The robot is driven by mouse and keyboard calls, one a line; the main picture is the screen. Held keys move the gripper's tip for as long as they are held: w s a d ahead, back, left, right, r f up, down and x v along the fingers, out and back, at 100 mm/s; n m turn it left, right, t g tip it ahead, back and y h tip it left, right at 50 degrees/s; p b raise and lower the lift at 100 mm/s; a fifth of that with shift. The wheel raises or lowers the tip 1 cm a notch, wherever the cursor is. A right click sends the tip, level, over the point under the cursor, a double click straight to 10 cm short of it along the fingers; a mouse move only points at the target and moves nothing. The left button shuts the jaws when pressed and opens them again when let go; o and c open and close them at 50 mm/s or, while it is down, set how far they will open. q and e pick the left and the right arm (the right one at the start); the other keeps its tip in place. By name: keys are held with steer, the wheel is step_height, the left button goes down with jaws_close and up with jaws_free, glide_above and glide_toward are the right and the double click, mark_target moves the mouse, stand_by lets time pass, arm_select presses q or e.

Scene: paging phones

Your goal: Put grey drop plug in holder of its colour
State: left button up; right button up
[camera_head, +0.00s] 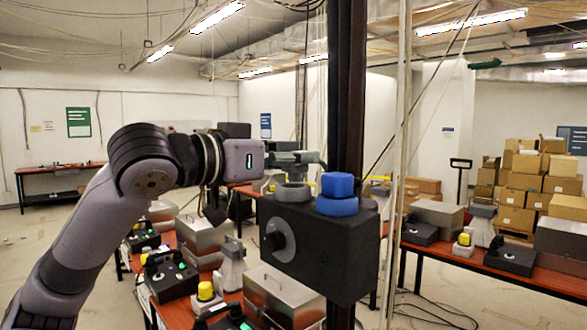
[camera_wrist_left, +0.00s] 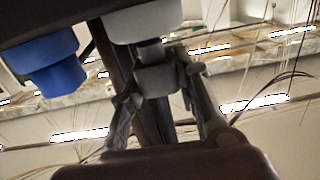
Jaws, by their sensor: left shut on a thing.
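The dark box (camera_head: 325,250) on the post has a grey ring holder (camera_head: 293,192) and a blue ring holder (camera_head: 337,207) on top. A blue plug (camera_head: 337,184) sits in the blue holder. My left gripper (camera_head: 312,157) is above the grey holder, its arm reaching in from the left. In the left wrist view, where the box appears at the top, its fingers are shut on the grey drop plug (camera_wrist_left: 156,78). The plug lines up with the grey holder (camera_wrist_left: 145,22); I cannot tell whether its end is inside. My right gripper is out of view.
A dark post (camera_head: 346,100) rises right behind the box, close to the gripper. Blue parts (camera_wrist_left: 50,65) are beside the grey holder in the left wrist view. Red-topped tables with phones and metal cases (camera_head: 280,295) stand below. Cardboard boxes (camera_head: 525,185) are stacked far right.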

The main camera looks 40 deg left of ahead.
arm_select(q)
steer(key=shift+f, duration=0.75)
steer(key=shift+w+f, duration=0.1)
steer(key=shift+f, duration=0.05)
steer(key=shift+a, duration=0.15)
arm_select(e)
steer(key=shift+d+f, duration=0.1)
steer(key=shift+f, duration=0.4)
arm_select(q)
steer(key=shift+f+b, duration=0.15)
steer(key=shift+b, duration=0.3)
steer(key=o, duration=1.2)
steer(key=shift+c, duration=0.2)
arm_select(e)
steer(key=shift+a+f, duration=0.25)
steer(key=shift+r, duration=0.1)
